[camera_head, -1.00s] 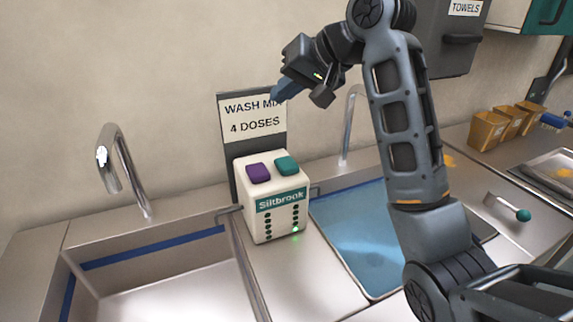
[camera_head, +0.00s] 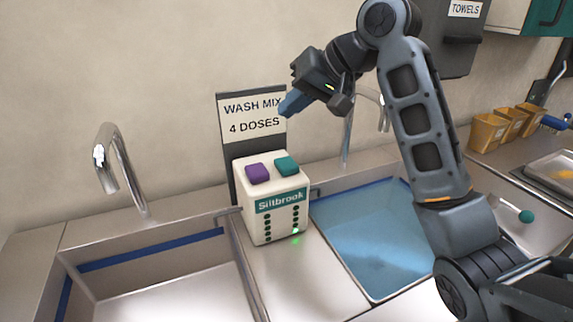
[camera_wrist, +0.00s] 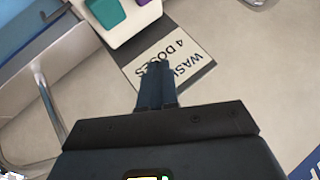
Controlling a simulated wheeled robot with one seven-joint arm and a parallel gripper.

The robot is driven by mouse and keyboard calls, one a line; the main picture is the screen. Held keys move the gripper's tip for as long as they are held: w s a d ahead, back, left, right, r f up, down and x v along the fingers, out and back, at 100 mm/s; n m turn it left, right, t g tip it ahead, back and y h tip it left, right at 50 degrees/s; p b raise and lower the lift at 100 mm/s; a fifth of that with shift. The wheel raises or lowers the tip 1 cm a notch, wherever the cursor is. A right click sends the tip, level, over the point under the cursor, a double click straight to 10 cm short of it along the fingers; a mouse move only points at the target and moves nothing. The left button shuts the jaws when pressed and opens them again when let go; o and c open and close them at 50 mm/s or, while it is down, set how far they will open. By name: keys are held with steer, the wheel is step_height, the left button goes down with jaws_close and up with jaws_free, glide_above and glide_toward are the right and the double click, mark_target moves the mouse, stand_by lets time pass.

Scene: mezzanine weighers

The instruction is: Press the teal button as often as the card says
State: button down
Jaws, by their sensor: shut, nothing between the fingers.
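The white Siltbrook dispenser (camera_head: 274,220) stands between two sinks, with a teal button (camera_head: 287,166) at the right of its top and a purple button (camera_head: 257,173) at the left. The card (camera_head: 254,115) behind it reads "WASH MIX 4 DOSES". Two columns of dots mark the front; a green light shows at the bottom of the right column. My gripper (camera_head: 289,106) is shut and empty, above the teal button and apart from it, overlapping the card's right edge in view. In the wrist view, the fingertips (camera_wrist: 157,70) appear over the card, with the teal button (camera_wrist: 106,12) beyond.
Chrome taps (camera_head: 118,170) rise at the left and behind the right sink. The blue-toned right sink (camera_head: 365,235) lies beside the dispenser. Orange bins (camera_head: 488,132) and a tray stand farther right. Air above the dispenser is clear apart from my gripper.

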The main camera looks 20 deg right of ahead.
steer(key=b, duration=0.6)
glide_above(291, 163)
step_height(291, 163, down, 6)
steer(key=shift+f+b, duration=0.3)
steer(key=shift+f, duration=0.8)
steer(key=shift+f, duration=0.1)
stand_by(0.8)
steer(key=shift+f, duration=0.3)
steer(key=shift+f, duration=0.55)
stand_by(1.0)
steer(key=shift+r+p, duration=0.1)
steer(key=shift+p, duration=0.25)
steer(key=shift+r+p, duration=0.9)
steer(key=shift+p, duration=0.1)
step_height(291, 163, up, 5)
steer(key=p, duration=0.5)
